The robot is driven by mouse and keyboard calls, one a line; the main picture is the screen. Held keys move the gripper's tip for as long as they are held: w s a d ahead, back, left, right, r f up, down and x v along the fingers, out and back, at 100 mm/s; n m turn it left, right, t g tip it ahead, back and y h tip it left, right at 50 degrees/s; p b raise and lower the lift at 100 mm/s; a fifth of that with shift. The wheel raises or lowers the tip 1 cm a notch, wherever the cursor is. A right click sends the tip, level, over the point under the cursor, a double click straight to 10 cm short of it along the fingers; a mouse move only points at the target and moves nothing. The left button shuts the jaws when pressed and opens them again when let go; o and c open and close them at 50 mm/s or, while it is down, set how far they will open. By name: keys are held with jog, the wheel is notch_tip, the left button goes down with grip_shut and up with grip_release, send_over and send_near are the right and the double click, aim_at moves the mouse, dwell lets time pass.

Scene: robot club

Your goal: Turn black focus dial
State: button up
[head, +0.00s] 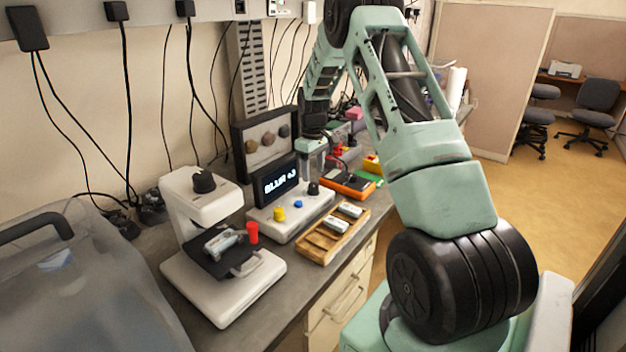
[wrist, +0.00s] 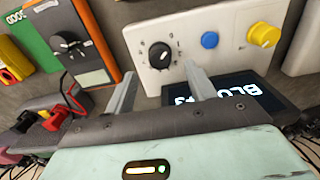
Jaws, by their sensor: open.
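A black dial (head: 313,188) with a white pointer mark sits on the right end of a white console (head: 290,217). The console also has a blue button, a yellow knob and a dark display (head: 276,181) reading "BLUR" and a partly unclear number. In the wrist view the black dial (wrist: 160,54) lies just beyond the fingertips, between their lines. My gripper (wrist: 160,70) is open and empty, its two fingers apart. In the head view my gripper (head: 308,172) hangs above and behind the dial; contact cannot be told.
A white stand (head: 225,290) with another black knob (head: 204,181) and a red cylinder (head: 252,232) is at left. A wooden tray (head: 318,248) holds grey pieces in front. An orange meter (head: 348,187) is right of the console.

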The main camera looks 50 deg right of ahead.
aim_at(313, 184)
jog(key=shift+f+p, duration=0.45)
jog(key=shift+f, duration=2.05)
jog(key=c, duration=1)
